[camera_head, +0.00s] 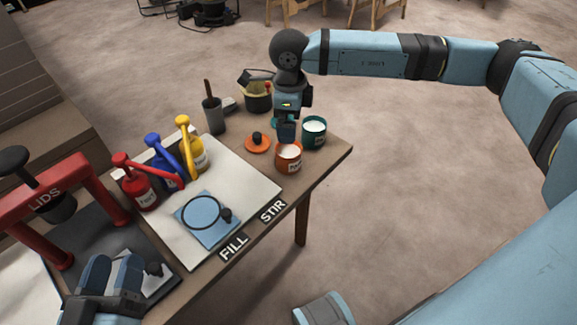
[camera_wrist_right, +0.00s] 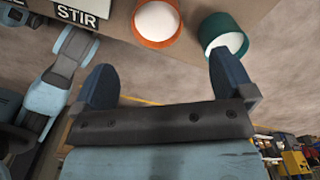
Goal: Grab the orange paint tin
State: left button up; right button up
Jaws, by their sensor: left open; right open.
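The orange paint tin (camera_head: 289,163) stands upright and open near the table's right end, with white paint inside. In the right wrist view the orange tin (camera_wrist_right: 136,26) lies ahead of the open jaws, cut by the top edge. My right gripper (camera_head: 287,130) is open and empty, just behind the tin in the head view; its fingers overlap closely there. It also shows in the right wrist view (camera_wrist_right: 164,76), with its two fingers wide apart. My left gripper (camera_head: 112,270) is open over the table's near left part, away from the orange tin.
A teal tin (camera_head: 314,136) stands close to the orange tin's right. An orange lid (camera_head: 258,146) with a black knob lies to its left. A dark cup (camera_head: 214,117), colored bottles (camera_head: 168,178), a blue pad (camera_head: 205,232) and a red lid press (camera_head: 98,185) share the table.

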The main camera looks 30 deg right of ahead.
aim_at(289, 159)
notch_tip(289, 159, down, 8)
jog(key=shift+a+r+b, duration=0.1)
jog(key=shift+b, duration=0.95)
notch_tip(289, 159, down, 4)
jog(key=shift+s+a+f+b, duration=0.15)
jog(key=shift+f+b, duration=0.1)
jog(key=shift+b, duration=0.95)
jog(key=shift+f, duration=0.35)
pick_arm(q)
notch_tip(289, 159, down, 6)
jog(key=m+g, duration=0.1)
jog(key=g, duration=0.1)
jog(key=shift+w+d+f+g, duration=0.15)
jog(key=shift+f+g, duration=0.1)
jog(key=shift+g, duration=0.05)
pick_arm(e)
jog(key=shift+r, duration=0.1)
jog(key=c, duration=1.1)
